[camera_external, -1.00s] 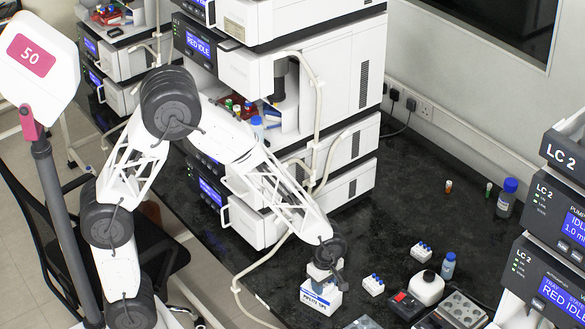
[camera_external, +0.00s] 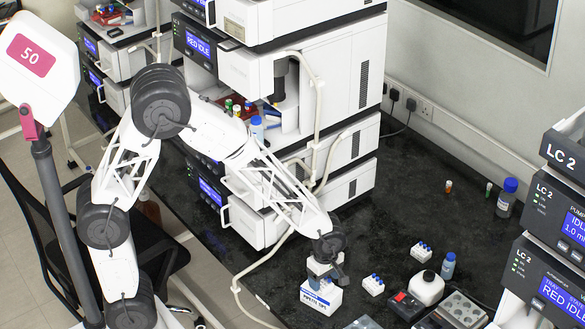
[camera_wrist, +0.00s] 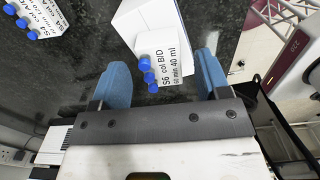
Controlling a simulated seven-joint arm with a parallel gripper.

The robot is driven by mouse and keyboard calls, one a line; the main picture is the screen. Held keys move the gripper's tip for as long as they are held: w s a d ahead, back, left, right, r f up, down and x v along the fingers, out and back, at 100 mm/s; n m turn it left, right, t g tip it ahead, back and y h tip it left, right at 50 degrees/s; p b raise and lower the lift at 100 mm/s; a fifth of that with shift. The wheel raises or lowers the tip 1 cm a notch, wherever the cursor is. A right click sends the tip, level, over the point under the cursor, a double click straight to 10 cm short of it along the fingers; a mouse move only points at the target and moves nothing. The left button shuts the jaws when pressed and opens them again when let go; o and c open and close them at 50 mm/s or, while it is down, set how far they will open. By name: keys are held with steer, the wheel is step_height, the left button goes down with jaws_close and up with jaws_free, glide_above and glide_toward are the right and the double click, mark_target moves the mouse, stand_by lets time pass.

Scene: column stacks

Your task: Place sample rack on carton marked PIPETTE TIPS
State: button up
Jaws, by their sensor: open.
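The white carton marked PIPETTE TIPS (camera_external: 321,301) stands on the dark bench below my gripper (camera_external: 318,277). In the wrist view its plain white side (camera_wrist: 143,22) shows. The sample rack (camera_wrist: 172,66), a small white labelled block with blue caps along one side, appears to sit on the carton. My gripper (camera_wrist: 162,72) is open, with one blue finger on each side of the rack and visible gaps between. In the external view my gripper mostly hides the rack.
Two other blue-capped racks stand on the bench, one near the carton (camera_external: 373,285) and one farther back (camera_external: 421,252). Instrument stacks flank the bench.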

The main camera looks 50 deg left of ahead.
mark_target(322, 282)
step_height(322, 282, up, 10)
steer(key=shift+f, duration=0.2)
stand_by(0.5)
steer(key=s+a+r+m+t, duration=0.1)
steer(key=s+a+r+m, duration=0.7)
steer(key=a+r, duration=0.4)
steer(key=s+a+r+m+t, duration=0.1)
steer(key=s+a+r+m, duration=0.2)
steer(key=s+a+m, duration=0.7)
steer(key=s, duration=0.4)
steer(key=shift+s+a+r+t, duration=0.25)
steer(key=shift+a+r+t, duration=0.05)
steer(key=shift+r, duration=0.1)
